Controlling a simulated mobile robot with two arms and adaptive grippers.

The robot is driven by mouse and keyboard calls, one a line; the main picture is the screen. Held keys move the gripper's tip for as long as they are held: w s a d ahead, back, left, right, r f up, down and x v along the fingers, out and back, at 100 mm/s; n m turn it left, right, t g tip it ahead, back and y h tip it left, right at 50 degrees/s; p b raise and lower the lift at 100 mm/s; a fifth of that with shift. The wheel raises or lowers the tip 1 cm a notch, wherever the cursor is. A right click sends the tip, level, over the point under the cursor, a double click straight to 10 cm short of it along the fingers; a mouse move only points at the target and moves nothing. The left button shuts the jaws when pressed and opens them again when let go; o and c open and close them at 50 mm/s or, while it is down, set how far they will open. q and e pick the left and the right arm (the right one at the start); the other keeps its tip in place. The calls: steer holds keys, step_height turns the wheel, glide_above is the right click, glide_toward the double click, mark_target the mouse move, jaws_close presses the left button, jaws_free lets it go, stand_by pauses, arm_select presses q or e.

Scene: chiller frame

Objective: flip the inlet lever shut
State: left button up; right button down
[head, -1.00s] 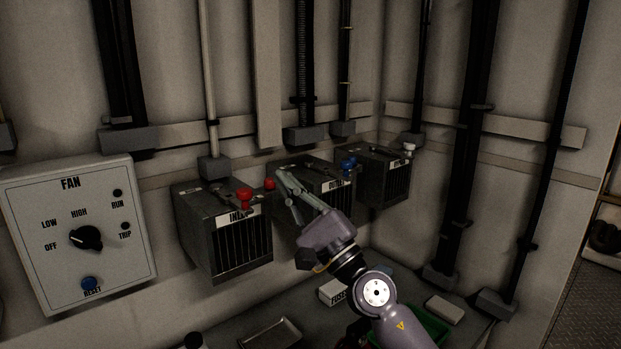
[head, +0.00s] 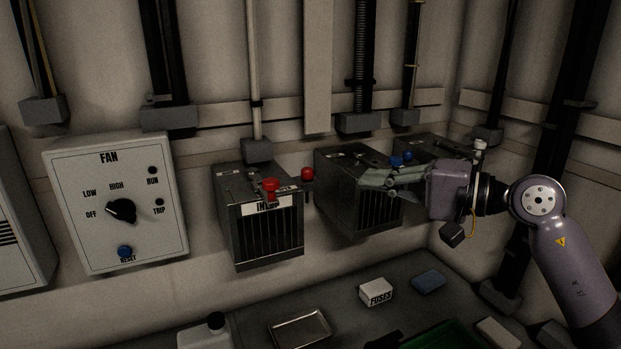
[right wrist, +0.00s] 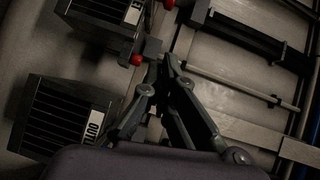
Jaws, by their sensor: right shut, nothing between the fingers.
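The inlet box (head: 260,232) is a dark ribbed box on the wall with a white label. One red knob (head: 271,185) stands at its top front edge, just above the label. A second red knob (head: 307,174) sticks out by its right side; which one tips the inlet lever I cannot tell. In the right wrist view the inlet box (right wrist: 100,18) is at the upper left, with a red knob (right wrist: 136,59) left of my fingertips. My right gripper (head: 362,179) is shut and empty, in front of the outlet box and right of both red knobs. My left gripper is not in view.
The outlet box (head: 345,205), with blue knobs (head: 402,159), stands partly behind my right gripper. A fan panel (head: 115,205) is at the left. Below lie a metal tray (head: 300,328), a fuses box (head: 376,291) and a blue block (head: 428,281). Wall pipes run above the boxes.

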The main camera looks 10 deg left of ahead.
steer(key=shift+a, duration=0.15)
steer(key=s+p+x, duration=0.1)
steer(key=p+x, duration=0.1)
steer(key=x, duration=0.4)
steer(key=s+a+p+x, duration=0.1)
steer(key=p+x, duration=0.2)
steer(key=x, duration=0.3)
steer(key=shift+s+a, duration=0.2)
steer(key=shift+a, duration=0.05)
steer(key=shift+f, duration=0.15)
